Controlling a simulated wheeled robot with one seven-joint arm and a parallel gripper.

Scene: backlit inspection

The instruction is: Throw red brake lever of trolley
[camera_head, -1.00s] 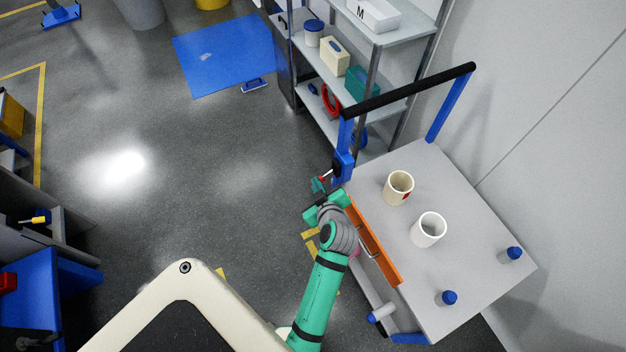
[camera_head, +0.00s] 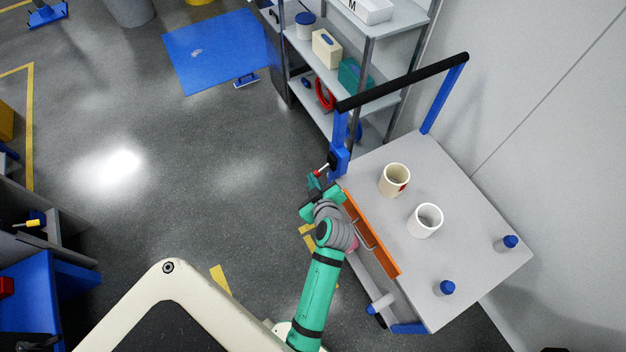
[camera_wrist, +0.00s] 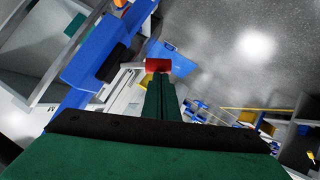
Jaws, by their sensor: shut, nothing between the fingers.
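The trolley (camera_head: 461,262) has a grey top, an orange front edge and a black push bar on blue posts. Its brake lever (camera_head: 317,172) is a short pale rod with a red end. It juts left from a blue and black bracket (camera_head: 339,160) low on the near-left post. In the wrist view the red end (camera_wrist: 158,66) shows right at the tips of my gripper (camera_wrist: 159,78). My green fingers are shut together with nothing between them. I cannot tell whether the tips touch the red end. My gripper also shows in the head view (camera_head: 313,183), just below the lever.
A cream mug (camera_head: 394,181) and a white mug (camera_head: 425,221) stand on the trolley top. A grey shelf unit (camera_head: 366,60) stands behind the trolley, and a wall is at the right. My arm runs close along the orange edge (camera_head: 373,236). The floor to the left is open.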

